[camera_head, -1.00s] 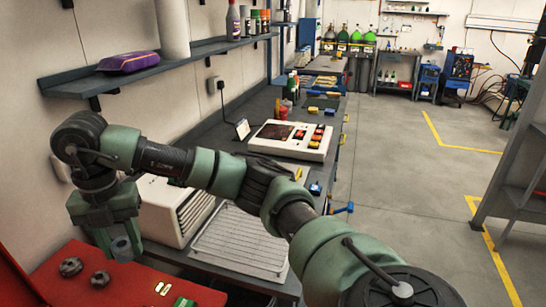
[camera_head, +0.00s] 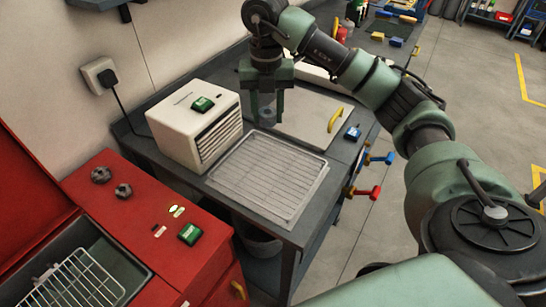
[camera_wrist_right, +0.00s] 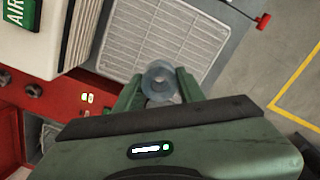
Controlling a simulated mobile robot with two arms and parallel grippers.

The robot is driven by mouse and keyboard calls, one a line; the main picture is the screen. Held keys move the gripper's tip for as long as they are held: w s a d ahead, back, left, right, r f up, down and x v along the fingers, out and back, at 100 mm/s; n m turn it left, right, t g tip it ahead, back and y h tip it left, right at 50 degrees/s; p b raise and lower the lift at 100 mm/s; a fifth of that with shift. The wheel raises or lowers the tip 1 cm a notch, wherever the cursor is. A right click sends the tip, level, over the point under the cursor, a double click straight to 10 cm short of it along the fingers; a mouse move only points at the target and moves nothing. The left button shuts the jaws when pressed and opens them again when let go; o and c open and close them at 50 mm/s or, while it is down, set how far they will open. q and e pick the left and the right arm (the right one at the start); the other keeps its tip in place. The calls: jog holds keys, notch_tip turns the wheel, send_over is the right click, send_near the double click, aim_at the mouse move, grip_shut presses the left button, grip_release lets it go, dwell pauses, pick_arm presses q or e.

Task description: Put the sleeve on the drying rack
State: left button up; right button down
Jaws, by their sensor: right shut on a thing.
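The sleeve (camera_head: 268,117) is a small grey ring. My right gripper (camera_head: 266,103) points down and is shut on it; in the right wrist view the sleeve (camera_wrist_right: 160,80) sits between the two green fingers (camera_wrist_right: 158,87). The drying rack (camera_head: 268,172) is a flat wire grid on a pale tray at the near end of the dark bench. In the head view the sleeve shows just past the rack's far edge, apart from it. In the right wrist view it overlaps the edge of the rack (camera_wrist_right: 155,35). Its height above the bench is unclear. My left gripper is not in view.
A white slatted box (camera_head: 190,120) with a green label stands left of the rack. A red cabinet (camera_head: 150,205) with knobs and an open basin is at the lower left. A pale board (camera_head: 310,125) with a yellow handle lies beyond the rack. Coloured handles (camera_head: 370,190) jut from the bench edge.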

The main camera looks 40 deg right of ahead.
jog(key=p, duration=0.2)
send_over(269, 168)
notch_tip(269, 168, down, 12)
jog(key=shift+r, duration=0.15)
notch_tip(269, 168, down, 5)
jog(key=shift+a+r+p, duration=0.1)
jog(key=shift+r+p, duration=0.05)
jog(key=shift+p, duration=0.25)
jog(key=shift+f, duration=0.2)
jog(key=shift+f, duration=0.2)
jog(key=c, duration=0.9)
grip_release()
jog(key=shift+o, duration=0.2)
jog(key=shift+r, duration=0.2)
